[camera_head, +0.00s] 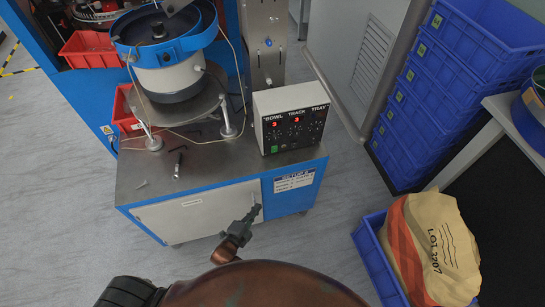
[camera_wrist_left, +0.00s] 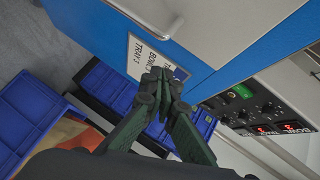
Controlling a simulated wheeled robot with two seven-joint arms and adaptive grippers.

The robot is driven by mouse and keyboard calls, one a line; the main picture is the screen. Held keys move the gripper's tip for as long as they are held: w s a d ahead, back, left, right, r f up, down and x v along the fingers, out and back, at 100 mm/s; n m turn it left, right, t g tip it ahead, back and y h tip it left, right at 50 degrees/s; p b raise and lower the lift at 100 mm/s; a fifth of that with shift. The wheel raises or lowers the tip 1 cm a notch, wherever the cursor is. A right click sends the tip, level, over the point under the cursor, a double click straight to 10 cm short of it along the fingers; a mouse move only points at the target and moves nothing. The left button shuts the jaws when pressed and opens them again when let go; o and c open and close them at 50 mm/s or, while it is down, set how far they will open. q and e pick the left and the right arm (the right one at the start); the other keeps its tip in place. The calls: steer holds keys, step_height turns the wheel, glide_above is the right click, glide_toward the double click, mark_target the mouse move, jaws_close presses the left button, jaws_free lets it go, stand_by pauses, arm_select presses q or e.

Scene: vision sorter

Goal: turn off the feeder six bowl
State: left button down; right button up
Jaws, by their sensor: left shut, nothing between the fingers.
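The feeder controller box (camera_head: 291,117) stands on the steel-topped cabinet, labelled BOWL, TRACK and TRAY. Red digits show under BOWL and TRACK; none is clear under TRAY. A green switch (camera_head: 274,149) is at its lower left. The wrist view shows the black control panel (camera_wrist_left: 262,118) at the right, with the green switch (camera_wrist_left: 241,91) seemingly lit. The blue-rimmed bowl feeder (camera_head: 165,45) stands left of the box. My left gripper (camera_head: 256,209) is shut and empty in front of the cabinet, below the box. Its closed fingertips also show in the wrist view (camera_wrist_left: 161,74). My right gripper is not in view.
The blue cabinet (camera_head: 290,199) has a white door with a handle and a label. Small loose parts (camera_head: 178,162) lie on its top, left of the box. Blue crates (camera_head: 450,85) are stacked at the right. A paper sack (camera_head: 430,245) sits in a blue bin at lower right.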

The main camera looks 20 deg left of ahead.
mark_target(276, 148)
arm_select(q)
steer(key=w+d+r+m+t, duration=0.1)
steer(key=w+r+m+t, duration=0.1)
steer(key=r, duration=0.6)
steer(key=w+r+m+t+h, duration=0.1)
steer(key=w+r+m, duration=0.1)
steer(key=r, duration=0.6)
steer(key=shift+w+d+r+m+t+b, duration=0.2)
steer(key=shift+d+m+t+b, duration=0.1)
steer(key=shift+d+t+b, duration=0.1)
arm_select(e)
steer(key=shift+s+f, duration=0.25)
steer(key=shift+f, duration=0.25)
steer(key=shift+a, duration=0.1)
